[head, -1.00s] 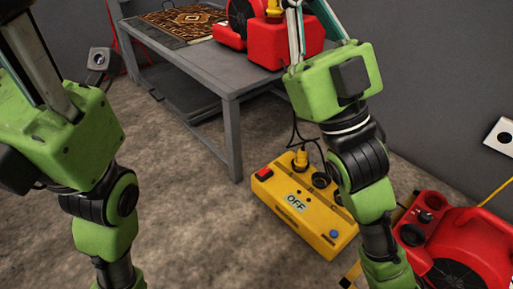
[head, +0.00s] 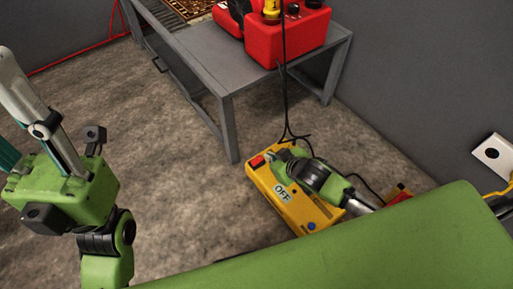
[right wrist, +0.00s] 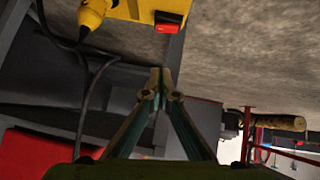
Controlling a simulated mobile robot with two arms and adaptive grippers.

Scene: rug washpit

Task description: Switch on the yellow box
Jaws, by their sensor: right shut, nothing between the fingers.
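The yellow box (head: 262,187) lies on the floor below the table's near corner. Its label reads OFF. A red rocker switch (head: 257,161) is on its far left end, and a blue button (head: 311,226) is near its front corner. My right gripper (head: 273,155) is over the box, close to the red switch; my wrist hides the box's middle and right side. In the right wrist view, the shut, empty fingertips (right wrist: 163,75) appear just below the red switch (right wrist: 167,28), with no clear contact. My left gripper (head: 18,85) is at the left, partly cut off, away from the box.
A grey table (head: 215,70) holds a red machine (head: 285,35) and a patterned rug (head: 195,8). A black cable (head: 284,100) hangs down by the box. A white wall socket (head: 495,157) is at the right. The floor left of the box is clear.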

